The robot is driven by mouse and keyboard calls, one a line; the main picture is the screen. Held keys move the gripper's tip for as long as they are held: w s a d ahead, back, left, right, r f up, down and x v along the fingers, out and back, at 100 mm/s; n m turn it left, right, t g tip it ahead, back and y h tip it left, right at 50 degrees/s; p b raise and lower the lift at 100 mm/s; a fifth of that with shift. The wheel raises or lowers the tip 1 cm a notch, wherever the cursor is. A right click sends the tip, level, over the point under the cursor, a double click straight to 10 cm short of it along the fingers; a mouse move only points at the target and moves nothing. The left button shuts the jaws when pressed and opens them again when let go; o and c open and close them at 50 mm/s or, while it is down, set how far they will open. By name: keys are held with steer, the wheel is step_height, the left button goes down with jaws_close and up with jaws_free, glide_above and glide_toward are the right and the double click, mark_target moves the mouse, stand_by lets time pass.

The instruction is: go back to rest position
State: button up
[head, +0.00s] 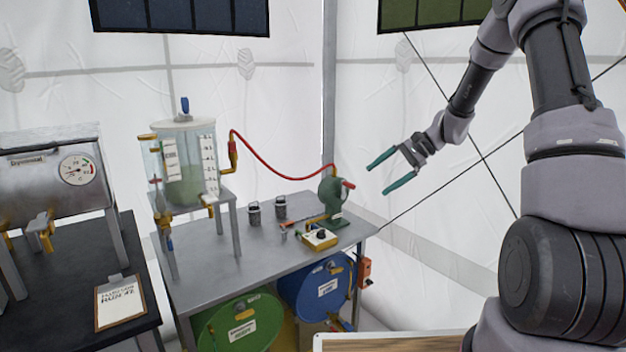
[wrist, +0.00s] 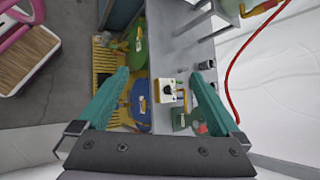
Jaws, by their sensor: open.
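My gripper (head: 383,173) is at the upper right of the head view, with its two teal fingers spread and nothing between them. It hangs in free air, right of and above the green pump (head: 333,197) at the right end of the metal table (head: 250,257). In the wrist view my gripper (wrist: 160,100) also shows its teal fingers wide apart, looking down over the table end. The yellow box with a black knob (head: 320,238) lies on the table, and it shows between the fingers in the wrist view (wrist: 168,92).
A glass tank (head: 187,165) stands on the table, and a red hose (head: 285,177) runs from it to the pump. Green (head: 240,325) and blue (head: 315,285) barrels lie under the table. A steel vessel (head: 50,175) and clipboard (head: 121,301) are at left. White tent walls stand behind.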

steer(key=s+r+n+t+h, duration=0.2)
steer(key=s+r+n+h, duration=0.25)
steer(key=s+r, duration=1)
steer(key=s+d+r+t+h, duration=0.1)
steer(key=s+d+r+t, duration=0.1)
steer(key=s, duration=0.5)
steer(key=s+d+r+n+t+h, duration=0.1)
steer(key=s+d+r+t+h, duration=0.1)
steer(key=s+r, duration=0.3)
steer(key=s, duration=0.2)
steer(key=shift+s+d+t, duration=0.3)
steer(key=shift+s+d, duration=0.05)
steer(key=shift+d, duration=0.05)
steer(key=shift+n+h, duration=0.25)
